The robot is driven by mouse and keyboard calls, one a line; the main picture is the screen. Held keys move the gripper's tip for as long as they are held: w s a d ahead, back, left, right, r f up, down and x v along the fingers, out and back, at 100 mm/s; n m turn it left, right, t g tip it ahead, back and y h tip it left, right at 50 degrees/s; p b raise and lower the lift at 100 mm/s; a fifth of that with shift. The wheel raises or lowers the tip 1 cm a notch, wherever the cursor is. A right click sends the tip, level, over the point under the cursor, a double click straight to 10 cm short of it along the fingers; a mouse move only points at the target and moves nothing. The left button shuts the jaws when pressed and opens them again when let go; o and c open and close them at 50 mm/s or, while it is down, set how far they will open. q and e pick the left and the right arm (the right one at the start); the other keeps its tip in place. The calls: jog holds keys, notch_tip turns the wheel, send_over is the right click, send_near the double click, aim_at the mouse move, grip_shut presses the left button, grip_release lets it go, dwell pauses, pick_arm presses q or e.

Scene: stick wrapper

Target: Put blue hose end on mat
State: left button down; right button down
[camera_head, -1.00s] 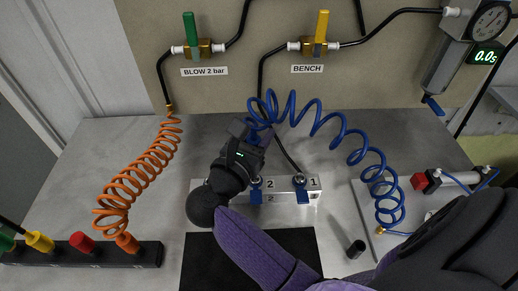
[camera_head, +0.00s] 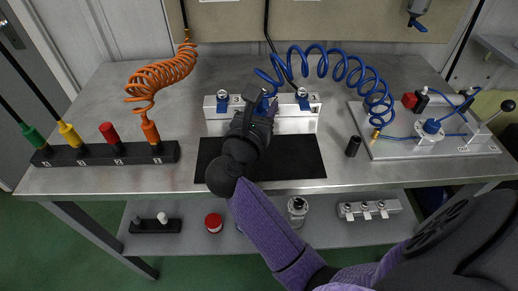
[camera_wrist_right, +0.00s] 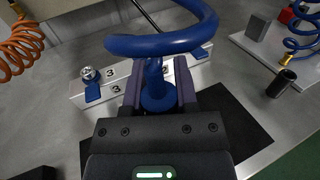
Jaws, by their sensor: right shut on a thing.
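The blue coiled hose (camera_head: 345,68) runs from my right gripper across to a fixture plate at the right. My right gripper (camera_head: 262,108) is shut on the blue hose end, above the far part of the black mat and in front of the silver manifold block (camera_head: 296,125). In the right wrist view the hose end (camera_wrist_right: 157,90) stands between the two fingers (camera_wrist_right: 158,92), with a round blue base at its lower end. The black mat (camera_head: 300,160) lies flat on the bench; my arm covers part of it. Whether the hose end touches anything is hidden. My left gripper is not in view.
An orange coiled hose (camera_head: 165,75) stands in a black rack (camera_head: 85,155) with coloured plugs at the left. A small black cylinder (camera_head: 353,146) stands right of the mat. The fixture plate (camera_head: 385,150) is at the right. A lower shelf (camera_head: 340,235) holds loose parts.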

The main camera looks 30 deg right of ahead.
notch_tip(320, 180, down, 6)
jog(key=shift+r+b, duration=0.15)
jog(key=shift+b, duration=0.85)
jog(key=shift+w+f, duration=0.1)
jog(key=shift+f, duration=0.15)
jog(key=shift+r, duration=0.15)
jog(key=shift+f, duration=0.25)
jog(key=shift+c, duration=1.9)
grip_release()
jog(key=shift+r, duration=0.1)
